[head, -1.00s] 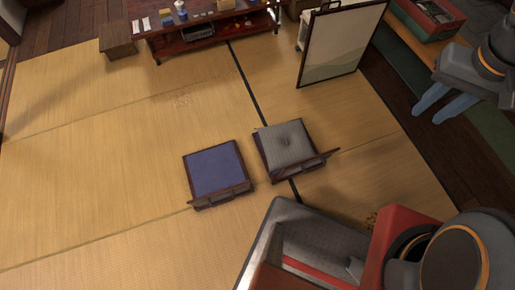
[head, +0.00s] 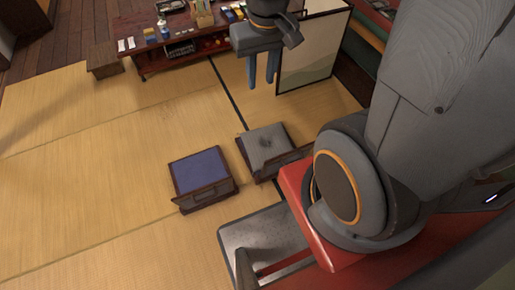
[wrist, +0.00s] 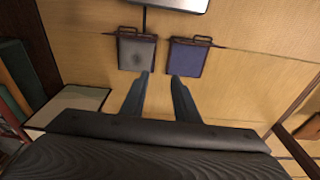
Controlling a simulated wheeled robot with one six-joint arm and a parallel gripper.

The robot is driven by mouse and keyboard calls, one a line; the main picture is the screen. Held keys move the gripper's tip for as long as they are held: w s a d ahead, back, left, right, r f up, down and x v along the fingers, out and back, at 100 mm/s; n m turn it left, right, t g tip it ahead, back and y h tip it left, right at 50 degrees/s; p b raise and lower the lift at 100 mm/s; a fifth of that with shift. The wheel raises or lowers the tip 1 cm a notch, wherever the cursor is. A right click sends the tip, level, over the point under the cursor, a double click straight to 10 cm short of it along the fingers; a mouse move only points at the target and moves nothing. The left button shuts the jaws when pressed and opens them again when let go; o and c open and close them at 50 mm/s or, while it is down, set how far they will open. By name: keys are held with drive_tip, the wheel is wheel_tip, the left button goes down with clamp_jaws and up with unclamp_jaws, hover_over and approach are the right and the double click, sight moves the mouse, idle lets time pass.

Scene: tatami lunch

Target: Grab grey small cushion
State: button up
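The grey small cushion (head: 265,146) lies on a low wooden seat on the tatami, near the middle of the head view. It also shows in the wrist view (wrist: 135,55), flat and untouched. My gripper (head: 262,84) hangs above the floor beyond the cushion, fingers pointing down. Its two blue-grey fingers are apart with nothing between them; in the wrist view the gripper (wrist: 160,76) shows the same gap, with its fingertips pointing toward the two seats.
A seat with a blue cushion (head: 198,172) stands left of the grey one. A low table (head: 185,53) with small items and a white panel screen (head: 312,50) stand behind. Open tatami (head: 90,150) lies to the left.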

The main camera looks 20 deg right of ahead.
drive_tip(key=w+d+f+b, duration=0.2)
drive_tip(key=w+f+b, duration=0.25)
drive_tip(key=f, duration=0.35)
drive_tip(key=w+d+f+b, duration=0.2)
drive_tip(key=w+f+b, duration=0.1)
drive_tip(key=f+b, duration=0.35)
drive_tip(key=w+d+f+b, duration=0.2)
drive_tip(key=w+f+b, duration=0.25)
drive_tip(key=f, duration=0.45)
drive_tip(key=t+b, duration=0.3)
drive_tip(key=b, duration=3.2)
hover_over(268, 143)
drive_tip(key=s, duration=0.3)
wheel_tip(268, 143, down, 56)
drive_tip(key=r, duration=0.1)
drive_tip(key=shift+m, duration=0.4)
drive_tip(key=shift+s+b+x, duration=0.2)
drive_tip(key=shift+b+x, duration=1.15)
drive_tip(key=shift+x, duration=0.8)
drive_tip(key=shift+s+b+x, duration=0.25)
drive_tip(key=shift+b+x, duration=1.05)
drive_tip(key=shift+x, duration=0.85)
drive_tip(key=shift+d+f, duration=0.1)
drive_tip(key=shift+f, duration=0.05)
clamp_jaws()
